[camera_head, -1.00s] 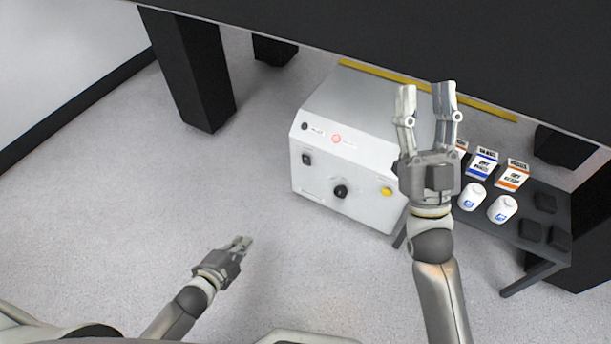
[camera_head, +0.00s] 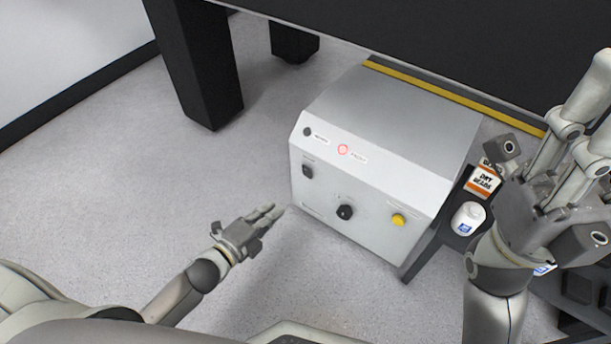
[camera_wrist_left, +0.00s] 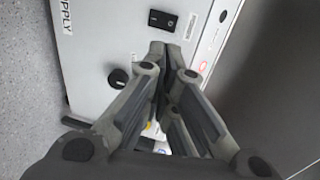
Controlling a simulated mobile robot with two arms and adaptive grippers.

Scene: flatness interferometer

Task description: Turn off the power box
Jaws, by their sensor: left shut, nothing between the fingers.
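The power box (camera_head: 395,130) is a pale grey case on the floor. Its front has a black rocker switch (camera_head: 307,171), a black knob (camera_head: 345,212) and a yellow button (camera_head: 398,220). A red ring light (camera_head: 342,150) glows on its sloped upper panel. My left gripper (camera_head: 274,210) is shut and empty, in front of the box at its lower left. In the left wrist view its fingertips (camera_wrist_left: 167,50) point at the front panel, near the rocker switch (camera_wrist_left: 162,20); contact cannot be told. My right gripper (camera_head: 603,100) is open at the right edge, partly cut off.
A dark low stand (camera_head: 436,236) right of the box carries a white jar (camera_head: 468,218) and a labelled carton (camera_head: 483,182). A big dark table (camera_head: 400,30) with thick legs stands behind. The floor (camera_head: 230,170) left of the box is clear.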

